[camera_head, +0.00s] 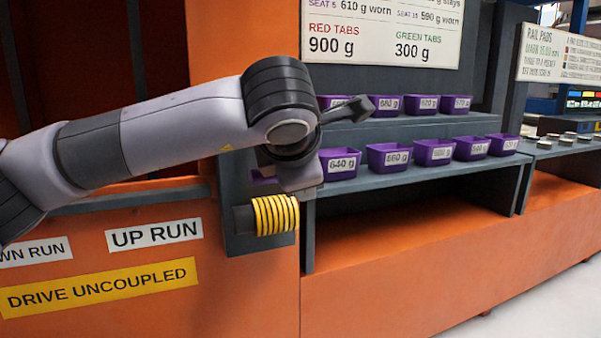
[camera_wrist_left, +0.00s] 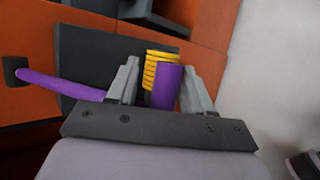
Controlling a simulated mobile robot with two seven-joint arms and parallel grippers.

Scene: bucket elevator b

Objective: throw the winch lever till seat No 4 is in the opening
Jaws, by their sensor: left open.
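My left gripper (camera_wrist_left: 160,72) is open in the left wrist view, with a purple cylinder (camera_wrist_left: 166,88) between its fingers; contact cannot be told. Behind the cylinder is a yellow ribbed coil (camera_wrist_left: 161,56), which also shows in the head view (camera_head: 275,215) below my wrist. A long purple bar (camera_wrist_left: 58,85) slants in from the left, partly hidden by a finger. I cannot tell which purple part is the winch lever. In the head view my wrist hides the fingers. No seat marked No 4 can be made out. My right gripper is out of view.
Several purple bins (camera_head: 389,157) with gram labels stand on two shelves to the right. A sign (camera_head: 383,30) lists seat weights. The orange front carries an UP RUN label (camera_head: 153,234) and a yellow DRIVE UNCOUPLED label (camera_head: 100,287). Bare floor (camera_head: 540,305) lies at lower right.

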